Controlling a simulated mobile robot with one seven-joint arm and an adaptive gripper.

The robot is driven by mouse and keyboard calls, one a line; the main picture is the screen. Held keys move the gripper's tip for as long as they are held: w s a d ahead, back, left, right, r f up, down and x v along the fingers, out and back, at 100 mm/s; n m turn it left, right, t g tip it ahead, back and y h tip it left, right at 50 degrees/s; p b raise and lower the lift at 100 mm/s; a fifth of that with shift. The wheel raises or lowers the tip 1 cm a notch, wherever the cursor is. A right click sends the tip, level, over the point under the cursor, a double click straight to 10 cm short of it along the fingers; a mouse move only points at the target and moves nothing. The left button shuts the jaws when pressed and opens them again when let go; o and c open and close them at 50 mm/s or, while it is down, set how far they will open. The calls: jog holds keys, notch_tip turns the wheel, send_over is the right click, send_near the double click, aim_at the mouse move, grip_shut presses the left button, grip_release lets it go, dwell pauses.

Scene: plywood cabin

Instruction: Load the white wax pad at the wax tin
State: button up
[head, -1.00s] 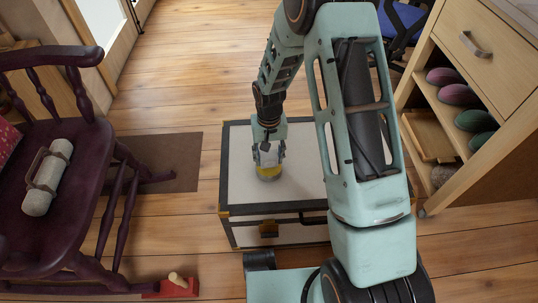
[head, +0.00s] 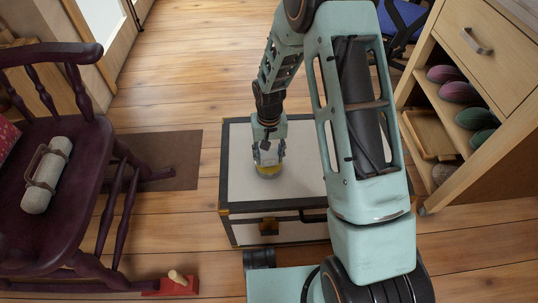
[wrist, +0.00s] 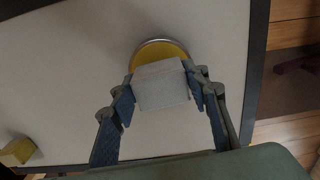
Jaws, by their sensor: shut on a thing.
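The white wax pad (wrist: 160,84) is a pale block between the fingers of my gripper (wrist: 164,82). My gripper is shut on it. The wax tin (wrist: 158,48) is round, with yellow wax and a silver rim, and sits on the pale top of a chest. In the wrist view the pad covers the near part of the tin. I cannot tell whether the pad touches the wax. In the head view my gripper (head: 268,153) is right over the tin (head: 268,173), with the fingers close to its rim.
The dark-edged chest (head: 238,190) stands on the plank floor. A small yellowish block (wrist: 18,152) lies on its top, near an edge. A dark red rocking chair (head: 85,170) is at left, with a rolled bundle (head: 46,180) on it. A wooden cabinet (head: 480,80) stands at right.

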jog(key=shift+f+b, duration=0.35)
jog(key=shift+f, duration=0.2)
dwell(1.1)
jog(key=shift+r, duration=0.1)
jog(key=shift+r+p, duration=2.55)
jog(key=shift+r, duration=0.95)
jog(key=w+d+r, duration=0.1)
jog(key=d+r, duration=0.2)
jog(key=r, duration=0.3)
jog(key=d+r, duration=0.3)
jog(key=r, duration=0.4)
notch_tip(320, 180, up, 33)
jog(key=m+p, duration=0.1)
jog(key=p, duration=3.1)
send_over(269, 154)
jog(key=s+d, duration=0.3)
jog(key=d, duration=0.7)
jog(key=shift+s+f, duration=0.15)
jog(key=shift+s, duration=0.05)
